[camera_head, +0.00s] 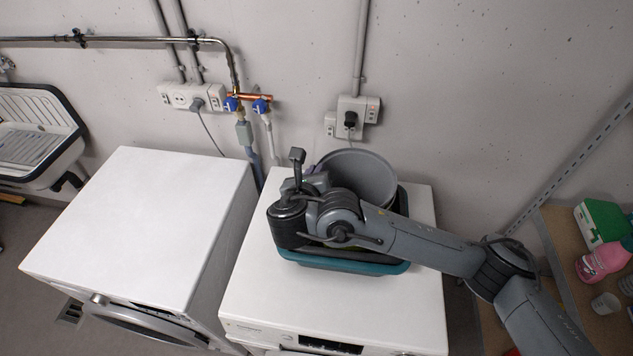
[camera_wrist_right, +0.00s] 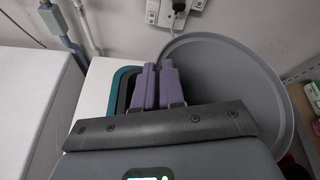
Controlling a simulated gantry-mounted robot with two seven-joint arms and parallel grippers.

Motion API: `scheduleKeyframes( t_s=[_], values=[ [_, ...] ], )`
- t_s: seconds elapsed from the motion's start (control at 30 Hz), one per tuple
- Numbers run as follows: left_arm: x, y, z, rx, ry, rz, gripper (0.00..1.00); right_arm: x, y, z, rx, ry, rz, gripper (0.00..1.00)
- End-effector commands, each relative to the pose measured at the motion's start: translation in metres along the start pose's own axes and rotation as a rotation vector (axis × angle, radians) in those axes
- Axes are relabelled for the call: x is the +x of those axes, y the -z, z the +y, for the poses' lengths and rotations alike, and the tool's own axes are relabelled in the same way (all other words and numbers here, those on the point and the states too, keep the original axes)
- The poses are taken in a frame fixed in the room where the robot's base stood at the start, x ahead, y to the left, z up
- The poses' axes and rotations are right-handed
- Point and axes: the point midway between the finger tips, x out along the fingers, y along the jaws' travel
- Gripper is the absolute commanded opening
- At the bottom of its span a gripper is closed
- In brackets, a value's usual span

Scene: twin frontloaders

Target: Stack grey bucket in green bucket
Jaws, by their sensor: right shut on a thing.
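The grey bucket (camera_head: 360,172) is over the right white machine, near the wall, and its round rim fills the right of the wrist view (camera_wrist_right: 225,70). My right gripper (camera_wrist_right: 155,75), with purple fingers, is shut on the left side of the grey bucket. In the head view my right arm hides most of the gripper and the bucket's lower part. A thin yellow-green edge, likely the green bucket (camera_head: 391,201), shows just below the grey bucket; whether they touch is hidden. My left gripper is out of view.
A dark basin with a teal rim (camera_head: 345,265) sits on the right machine (camera_head: 290,310), around and under the buckets. The left machine (camera_head: 140,220) has a clear top. Wall pipes and sockets (camera_head: 352,115) are behind. Bottles (camera_head: 603,262) stand on a shelf at right.

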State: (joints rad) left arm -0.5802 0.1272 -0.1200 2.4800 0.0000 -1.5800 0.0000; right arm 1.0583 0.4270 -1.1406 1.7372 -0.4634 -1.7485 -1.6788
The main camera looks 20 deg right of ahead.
Motion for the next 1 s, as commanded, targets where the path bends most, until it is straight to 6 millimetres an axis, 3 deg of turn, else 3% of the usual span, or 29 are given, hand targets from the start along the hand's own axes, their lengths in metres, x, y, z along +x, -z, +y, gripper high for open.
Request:
scheduleKeyframes(
  t_s=[0.27, 0.8, 0.83, 1.0],
  values=[
    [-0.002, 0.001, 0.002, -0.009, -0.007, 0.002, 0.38, 0.011, 0.025, 0.009, 0.0, 0.002, -0.001, 0.0],
    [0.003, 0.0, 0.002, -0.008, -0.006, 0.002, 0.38, 0.015, 0.032, 0.012, 0.0, 0.002, 0.0, 0.0],
    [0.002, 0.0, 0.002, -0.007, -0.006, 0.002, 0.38, 0.014, 0.032, 0.012, 0.001, 0.001, 0.0, 0.12],
    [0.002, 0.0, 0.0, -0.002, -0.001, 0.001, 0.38, 0.014, 0.032, 0.012, 0.0, 0.001, 0.0, 0.34]
  ],
)
